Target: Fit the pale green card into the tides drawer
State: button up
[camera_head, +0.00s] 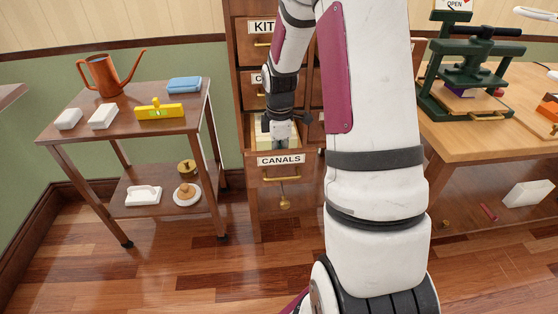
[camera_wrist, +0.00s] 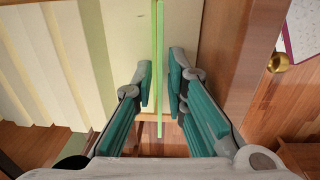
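The pale green card (camera_wrist: 159,70) stands edge-on in the wrist view, between the two teal fingers of my gripper (camera_wrist: 160,88). A narrow gap shows on each side of it, so my gripper looks open around it, not clamped. In the head view my gripper (camera_head: 281,140) points down into a pulled-out drawer (camera_head: 281,172) labelled CANALS. Cream cards (camera_wrist: 60,50) stand in a row at the left in the wrist view. No label reading tides can be read; part of the cabinet is hidden behind my arm.
A side table (camera_head: 80,120) at left holds a copper watering can (camera_head: 108,75), a yellow level (camera_head: 160,111) and white blocks. At right a workbench (camera_head: 535,125) carries a green press (camera_head: 470,75). A brass weight (camera_head: 285,203) hangs below the open drawer. Floor between is clear.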

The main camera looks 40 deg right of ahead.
jog(key=shift+f, duration=0.1)
grip_shut()
dwell(0.3)
